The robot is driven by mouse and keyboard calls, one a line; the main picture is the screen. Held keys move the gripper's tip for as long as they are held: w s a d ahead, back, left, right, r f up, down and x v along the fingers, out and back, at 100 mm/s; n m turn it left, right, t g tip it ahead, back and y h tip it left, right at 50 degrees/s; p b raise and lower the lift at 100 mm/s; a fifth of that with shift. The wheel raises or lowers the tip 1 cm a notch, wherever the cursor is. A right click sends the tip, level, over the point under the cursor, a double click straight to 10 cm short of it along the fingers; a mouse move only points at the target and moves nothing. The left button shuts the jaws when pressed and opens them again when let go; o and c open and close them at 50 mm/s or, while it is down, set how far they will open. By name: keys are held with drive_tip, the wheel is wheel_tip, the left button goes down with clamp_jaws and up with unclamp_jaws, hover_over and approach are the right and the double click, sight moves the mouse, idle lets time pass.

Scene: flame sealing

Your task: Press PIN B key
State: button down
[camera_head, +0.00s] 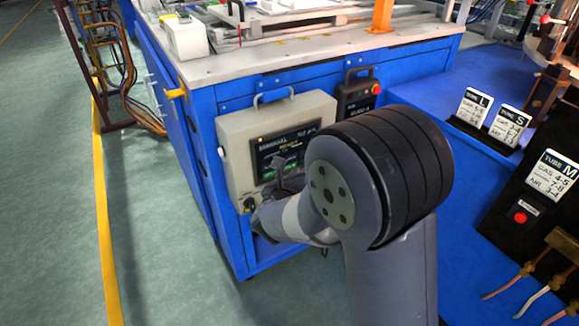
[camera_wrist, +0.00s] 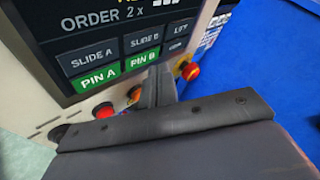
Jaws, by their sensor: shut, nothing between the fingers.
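The control panel (camera_head: 236,128) is a beige box with a dark screen (camera_head: 289,141), hung on the front of a blue cabinet. In the wrist view the green PIN B key (camera_wrist: 141,72) sits in the screen's lower row, right of the green PIN A key (camera_wrist: 98,79). The grey SLIDE B key (camera_wrist: 141,39) is above it. My gripper (camera_wrist: 159,72) is shut and empty, its tip at the right end of PIN B in the picture. I cannot tell whether it touches. In the head view my gripper (camera_head: 289,182) is partly hidden before the panel's lower part.
A black box with a red button (camera_head: 357,95) is right of the panel. Tube racks with cards (camera_head: 508,125) stand at the right. The green floor (camera_head: 175,220) at left is clear.

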drive_tip(key=shift+w+a, duration=0.2)
drive_tip(key=shift+w, duration=0.15)
drive_tip(key=shift+w+a, duration=0.2)
drive_tip(key=shift+w, duration=0.05)
idle(0.7)
idle(0.4)
drive_tip(key=shift+s+d, duration=0.4)
drive_tip(key=shift+s, duration=0.25)
drive_tip(key=shift+d, duration=0.1)
drive_tip(key=shift+s+d+b, duration=0.35)
drive_tip(key=shift+s+d, duration=0.35)
drive_tip(key=shift+s, duration=0.35)
drive_tip(key=shift+s+d+b, duration=0.35)
drive_tip(key=shift+s+d, duration=0.3)
drive_tip(key=shift+s, duration=0.35)
drive_tip(key=shift+w+a, duration=0.1)
